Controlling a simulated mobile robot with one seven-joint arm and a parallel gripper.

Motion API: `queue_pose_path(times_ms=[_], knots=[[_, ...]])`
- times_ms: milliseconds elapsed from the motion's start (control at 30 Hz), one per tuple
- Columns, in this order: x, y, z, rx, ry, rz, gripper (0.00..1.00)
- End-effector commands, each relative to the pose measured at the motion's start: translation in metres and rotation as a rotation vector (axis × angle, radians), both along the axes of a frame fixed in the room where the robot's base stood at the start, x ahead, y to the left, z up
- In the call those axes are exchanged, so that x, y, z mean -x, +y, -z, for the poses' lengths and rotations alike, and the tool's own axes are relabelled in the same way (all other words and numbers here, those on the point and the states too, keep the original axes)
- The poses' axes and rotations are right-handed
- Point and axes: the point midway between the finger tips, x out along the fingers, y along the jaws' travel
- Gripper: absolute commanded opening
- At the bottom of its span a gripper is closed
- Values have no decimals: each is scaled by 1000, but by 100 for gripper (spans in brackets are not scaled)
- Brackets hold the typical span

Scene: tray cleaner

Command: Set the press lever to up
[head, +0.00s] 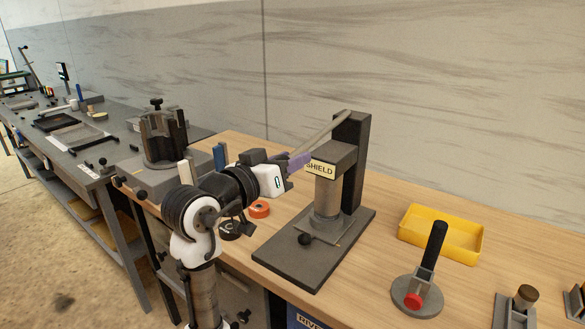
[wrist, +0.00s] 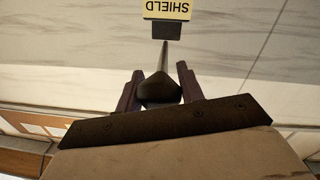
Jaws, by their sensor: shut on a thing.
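The dark press (head: 352,165) stands on a flat base plate on the wooden bench, with a yellow SHIELD label on its front. Its lever (head: 328,129) is a pale rod sloping from the top of the column down and left to my gripper (head: 299,162). In the wrist view, my gripper's purple fingers (wrist: 160,86) are shut on the dark grip of the lever (wrist: 164,56), one finger on each side. The lever's end is hidden by the fingers in the head view. The label also shows in the wrist view (wrist: 167,10), upside down.
A yellow bin (head: 440,236) and a black-handled tool with a red part (head: 418,290) stand right of the press. Orange tape (head: 259,209) lies left of the base. A dark fixture (head: 160,140) stands farther left. The back wall is close behind the bench.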

Motion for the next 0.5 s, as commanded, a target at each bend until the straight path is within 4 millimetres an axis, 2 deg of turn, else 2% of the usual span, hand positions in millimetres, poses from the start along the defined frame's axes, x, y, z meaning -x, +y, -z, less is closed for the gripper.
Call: queue_pose_path(times_ms=[33, 300, 500], knots=[[2, 1, -25, 1, -12, -1, 0], [-1, -2, -89, 2, -12, 1, 0], [-10, -9, -126, -1, -7, 2, 0]])
